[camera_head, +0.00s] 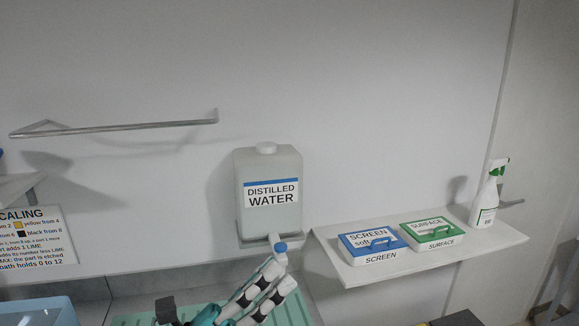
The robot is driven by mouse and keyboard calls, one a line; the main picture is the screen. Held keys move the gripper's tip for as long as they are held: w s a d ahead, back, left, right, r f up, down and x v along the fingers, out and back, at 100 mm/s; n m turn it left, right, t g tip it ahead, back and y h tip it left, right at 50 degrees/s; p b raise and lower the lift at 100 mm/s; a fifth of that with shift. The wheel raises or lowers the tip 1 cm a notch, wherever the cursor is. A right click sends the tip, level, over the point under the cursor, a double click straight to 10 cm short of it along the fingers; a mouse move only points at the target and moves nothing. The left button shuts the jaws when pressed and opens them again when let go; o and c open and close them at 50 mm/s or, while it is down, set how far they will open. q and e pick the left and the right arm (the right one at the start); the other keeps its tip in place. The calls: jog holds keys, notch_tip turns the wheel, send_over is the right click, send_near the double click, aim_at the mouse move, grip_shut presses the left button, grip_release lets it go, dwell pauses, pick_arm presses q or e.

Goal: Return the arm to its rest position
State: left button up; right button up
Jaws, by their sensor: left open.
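My left gripper (220,308) shows only in part at the bottom edge of the head view. White parts with black bands, a teal part and a dark block show there, and the lower part of the arm is cut off. The gripper is open, and I see nothing held. The banded parts overlap the area just below the water container's tap in the picture; I cannot tell how far apart they are. My right gripper is not in view.
A right-hand shelf (330,252) holds a blue SCREEN box (372,244), a green SURFACE box (431,233) and a spray bottle (487,196). A rail (130,127) juts out at upper left.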

pick_arm(q)
jog(key=w+a+f+n+t+y, duration=0.3)
jog(key=a+f+n+y, duration=0.3)
jog(key=n+y, duration=0.45)
jog(key=w+a+f+n+t+y, duration=0.25)
jog(key=a+f+n+y, duration=0.4)
jog(key=n, duration=0.75)
jog(key=s+a+f+n+g+y, duration=0.2)
jog(key=f+n, duration=0.1)
jog(key=f, duration=0.2)
jog(key=s+a+f+n+g+y, duration=0.2)
jog(key=a+f+n, duration=0.1)
jog(key=f+n, duration=0.15)
jog(key=s+f+n+g, duration=0.7)
jog(key=s+f+g, duration=0.4)
jog(key=s+f, duration=0.75)
jog(key=s+f+g+b, duration=0.25)
jog(key=f+b, duration=0.35)
jog(key=f, duration=2.4)
jog(key=s+a+f+b, duration=0.3)
jog(key=s+f+b, duration=0.1)
jog(key=s+f, duration=1.2)
notch_tip(320, 180, down, 4)
jog(key=shift+s+r+m+h, duration=0.1)
jog(key=shift+s+m+h, duration=0.2)
jog(key=shift+s, duration=0.2)
jog(key=shift+c, duration=0.3)
